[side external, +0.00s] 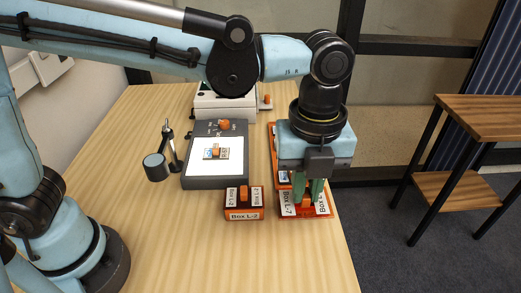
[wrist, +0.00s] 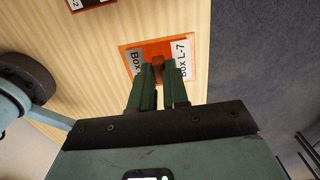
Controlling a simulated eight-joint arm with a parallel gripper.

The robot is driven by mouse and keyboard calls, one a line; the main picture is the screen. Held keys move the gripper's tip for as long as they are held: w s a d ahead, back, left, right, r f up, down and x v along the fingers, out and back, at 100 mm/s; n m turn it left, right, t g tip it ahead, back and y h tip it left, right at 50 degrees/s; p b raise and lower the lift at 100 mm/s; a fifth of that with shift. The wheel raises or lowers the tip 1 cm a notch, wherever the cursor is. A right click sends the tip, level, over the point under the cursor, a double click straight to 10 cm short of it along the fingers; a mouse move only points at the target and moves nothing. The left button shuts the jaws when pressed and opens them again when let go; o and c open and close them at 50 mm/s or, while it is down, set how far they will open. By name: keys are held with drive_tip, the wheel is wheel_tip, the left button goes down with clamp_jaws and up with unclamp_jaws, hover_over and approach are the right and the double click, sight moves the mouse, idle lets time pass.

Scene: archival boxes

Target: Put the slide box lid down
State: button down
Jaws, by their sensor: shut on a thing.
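The orange lid marked Box L-7 (side external: 289,206) is at the right side of the table, with white labels on its top. In the wrist view the lid (wrist: 134,62) shows flat, with a brown-orange knob in its middle. My gripper (side external: 311,200) points down over the lid. Its two green fingers (wrist: 159,68) are shut on the knob. I cannot tell whether the lid touches what is below it. More orange pieces (side external: 273,160) show behind my gripper, mostly hidden by it.
A small orange and dark box marked Box L-2 (side external: 244,214) stands left of the lid. A light panel (side external: 200,172) holds a small knobbed piece (side external: 216,153). A stand with a round head (side external: 156,167) is farther left. The front of the table (side external: 200,255) is clear.

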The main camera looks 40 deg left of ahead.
drive_tip(key=s+d+f+n, duration=0.1)
drive_tip(key=s+f+n, duration=0.25)
drive_tip(key=s, duration=0.85)
drive_tip(key=shift+n, duration=0.55)
drive_tip(key=w+a+f, duration=0.1)
drive_tip(key=w+f, duration=0.1)
drive_tip(key=w, duration=0.1)
drive_tip(key=w+a+f, duration=0.1)
drive_tip(key=w+f, duration=0.1)
drive_tip(key=w, duration=0.1)
drive_tip(key=w+a+f, duration=0.2)
drive_tip(key=w, duration=0.2)
drive_tip(key=shift+f, duration=1.95)
drive_tip(key=shift+f, duration=0.1)
drive_tip(key=c, duration=1.1)
unclamp_jaws()
